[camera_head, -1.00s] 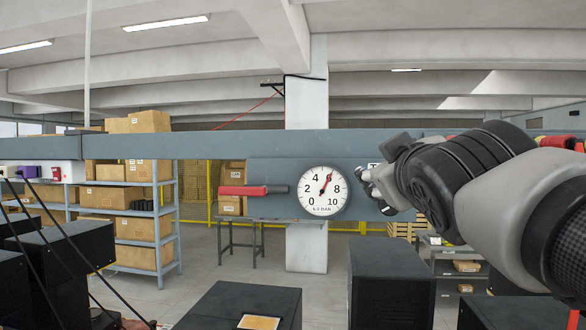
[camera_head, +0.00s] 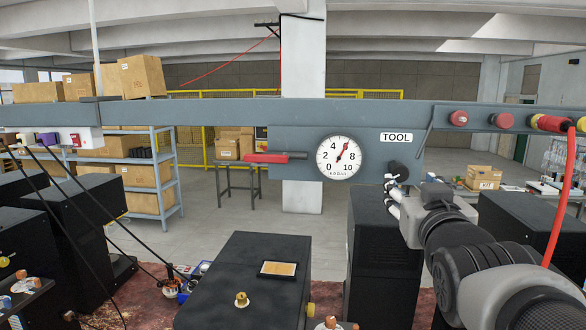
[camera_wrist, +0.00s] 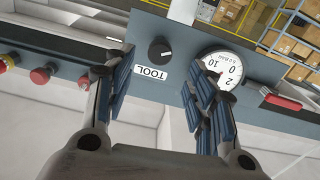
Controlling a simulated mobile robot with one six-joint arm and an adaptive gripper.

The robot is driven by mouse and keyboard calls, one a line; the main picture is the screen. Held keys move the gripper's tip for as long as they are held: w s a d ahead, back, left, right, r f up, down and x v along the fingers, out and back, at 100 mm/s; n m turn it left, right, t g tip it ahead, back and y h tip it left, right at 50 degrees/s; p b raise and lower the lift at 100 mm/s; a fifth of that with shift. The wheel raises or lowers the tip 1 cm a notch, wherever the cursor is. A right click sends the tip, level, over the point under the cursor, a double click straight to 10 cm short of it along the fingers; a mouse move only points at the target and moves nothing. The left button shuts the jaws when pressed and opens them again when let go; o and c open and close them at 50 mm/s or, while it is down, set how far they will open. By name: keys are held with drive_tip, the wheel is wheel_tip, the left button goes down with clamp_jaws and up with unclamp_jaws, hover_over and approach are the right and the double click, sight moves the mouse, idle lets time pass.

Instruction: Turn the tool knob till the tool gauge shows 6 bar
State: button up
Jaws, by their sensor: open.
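The round white tool gauge (camera_head: 338,158) is on the grey panel, with its black needle pointing up and right between the 4 and the 8, near 6. The exact reading is too small to tell. In the wrist view, the gauge (camera_wrist: 225,70) is partly covered by a finger. The black tool knob (camera_wrist: 160,50) is beside the TOOL label (camera_wrist: 152,72) and shows between my fingers. My gripper (camera_wrist: 164,88) is open and empty, with the knob ahead of it, seemingly apart. In the head view, my gripper (camera_head: 394,190) is below the TOOL label, and the knob is hard to separate from it.
A red-handled lever (camera_head: 266,158) sticks out left of the gauge. Red buttons (camera_head: 480,119) and a red hose (camera_head: 560,200) are on the beam (camera_head: 220,112) at the right. Black machine boxes (camera_head: 240,275) stand below. Shelves with cartons (camera_head: 150,180) are behind.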

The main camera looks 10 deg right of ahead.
sight(400, 176)
drive_tip(key=p+x, duration=0.1)
drive_tip(key=x, duration=0.9)
drive_tip(key=shift+w+p, duration=0.2)
drive_tip(key=shift+p, duration=0.15)
drive_tip(key=shift+c, duration=0.5)
drive_tip(key=c, duration=1)
drive_tip(key=shift+f+b, duration=0.1)
drive_tip(key=shift+b, duration=0.3)
